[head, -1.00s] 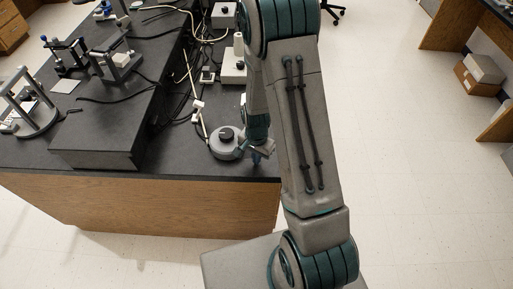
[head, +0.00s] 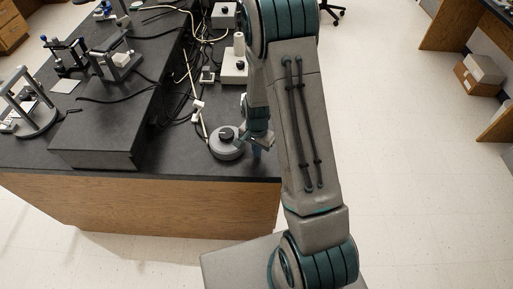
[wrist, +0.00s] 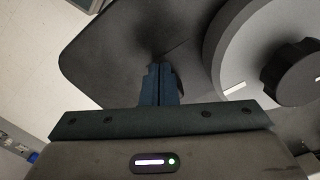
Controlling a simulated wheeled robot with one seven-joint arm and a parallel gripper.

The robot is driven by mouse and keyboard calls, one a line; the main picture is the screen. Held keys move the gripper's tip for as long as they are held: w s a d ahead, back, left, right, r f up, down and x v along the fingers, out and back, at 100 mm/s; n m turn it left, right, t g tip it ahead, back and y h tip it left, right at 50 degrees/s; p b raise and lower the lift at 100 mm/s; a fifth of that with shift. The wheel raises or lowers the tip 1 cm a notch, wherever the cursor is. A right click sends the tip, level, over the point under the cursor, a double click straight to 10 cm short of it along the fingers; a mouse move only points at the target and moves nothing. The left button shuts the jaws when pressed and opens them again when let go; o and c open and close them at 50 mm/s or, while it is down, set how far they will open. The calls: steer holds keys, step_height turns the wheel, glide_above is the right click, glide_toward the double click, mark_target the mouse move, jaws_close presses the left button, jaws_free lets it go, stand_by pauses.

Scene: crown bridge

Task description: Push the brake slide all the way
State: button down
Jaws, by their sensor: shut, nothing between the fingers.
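A round grey device with a black knob (head: 226,132) sits near the front right corner of the black bench top. In the wrist view its grey disc (wrist: 222,60) and black knob (wrist: 295,72) fill the right side, with a white mark on the disc. My gripper (head: 257,153) is just right of the device and low over the bench. In the wrist view its blue fingers (wrist: 160,72) are together and empty, pointing at the dark bench top, left of the disc. I cannot make out a brake slide for certain; a small dark shape shows beside the fingertips.
The black bench top (head: 40,157) ends at a front edge close to my gripper. A raised black shelf (head: 105,130) holds several instruments at left. Cables and white boxes (head: 234,68) lie behind the device. Open floor (head: 400,150) is at right.

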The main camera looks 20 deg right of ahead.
steer(key=shift+w+d, duration=0.25)
steer(key=shift+w, duration=0.45)
steer(key=shift+w+d, duration=0.2)
steer(key=shift+w, duration=0.45)
steer(key=shift+s, duration=0.1)
steer(key=shift+s+a, duration=0.25)
steer(key=shift+s, duration=0.4)
step_height(320, 180, up, 7)
steer(key=p, duration=0.3)
steer(key=shift+p, duration=0.35)
steer(key=s+a+r+n+t, duration=0.1)
steer(key=s+r+n, duration=0.15)
steer(key=r, duration=0.65)
steer(key=s+r+n+t, duration=0.15)
steer(key=s+r, duration=0.25)
steer(key=r, duration=0.4)
steer(key=s+r+n+t, duration=0.1)
steer(key=s+r+n, duration=0.4)
steer(key=s+r, duration=0.4)
steer(key=s, duration=0.4)
steer(key=shift+s+a+r+n, duration=0.15)
steer(key=shift+a+r+n, duration=0.15)
steer(key=shift+a, duration=0.1)
